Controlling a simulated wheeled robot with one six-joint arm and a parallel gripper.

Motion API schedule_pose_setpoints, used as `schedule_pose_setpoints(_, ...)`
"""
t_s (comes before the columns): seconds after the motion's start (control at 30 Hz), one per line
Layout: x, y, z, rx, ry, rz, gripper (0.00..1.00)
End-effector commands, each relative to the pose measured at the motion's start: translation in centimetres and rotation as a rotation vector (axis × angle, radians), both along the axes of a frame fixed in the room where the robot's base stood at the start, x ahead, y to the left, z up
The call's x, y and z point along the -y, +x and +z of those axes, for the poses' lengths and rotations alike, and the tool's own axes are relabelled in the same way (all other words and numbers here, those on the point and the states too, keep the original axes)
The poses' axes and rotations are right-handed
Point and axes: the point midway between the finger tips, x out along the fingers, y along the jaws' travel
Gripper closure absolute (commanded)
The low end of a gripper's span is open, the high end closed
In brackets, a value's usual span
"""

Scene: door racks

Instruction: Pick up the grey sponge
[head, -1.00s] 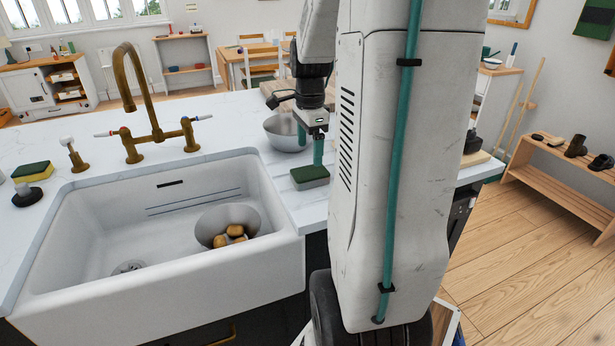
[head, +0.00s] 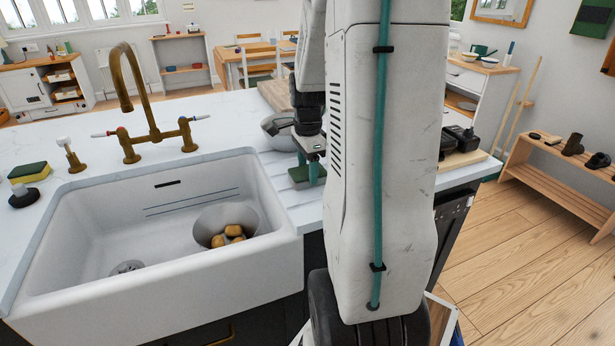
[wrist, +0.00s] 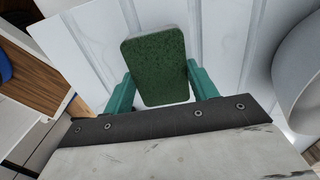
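The grey sponge (head: 299,175), with a dark green top, lies on the white worktop right of the sink. In the wrist view its green face (wrist: 155,62) fills the space between my fingers. My gripper (head: 308,172) is down at the sponge, with one teal finger at each side of it. In the wrist view the gripper (wrist: 159,72) is open around the sponge, with only narrow gaps at the sides. The sponge seems to rest on the counter. Part of it is hidden by a finger and my arm in the head view.
The white sink (head: 150,270) lies to the left, with a metal bowl (head: 226,222) of potatoes in it. A grey bowl (head: 278,132) stands close behind my gripper. A yellow-and-green sponge (head: 29,173) is at far left. Grooves mark the worktop around the sponge.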

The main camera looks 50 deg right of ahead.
Motion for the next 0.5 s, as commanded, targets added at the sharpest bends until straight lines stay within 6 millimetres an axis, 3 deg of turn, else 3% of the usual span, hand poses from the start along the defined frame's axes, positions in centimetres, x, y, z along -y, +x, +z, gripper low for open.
schedule_pose_setpoints(0.5,0.03,0.05,0.98,0.002,-0.002,0.0,0.67)
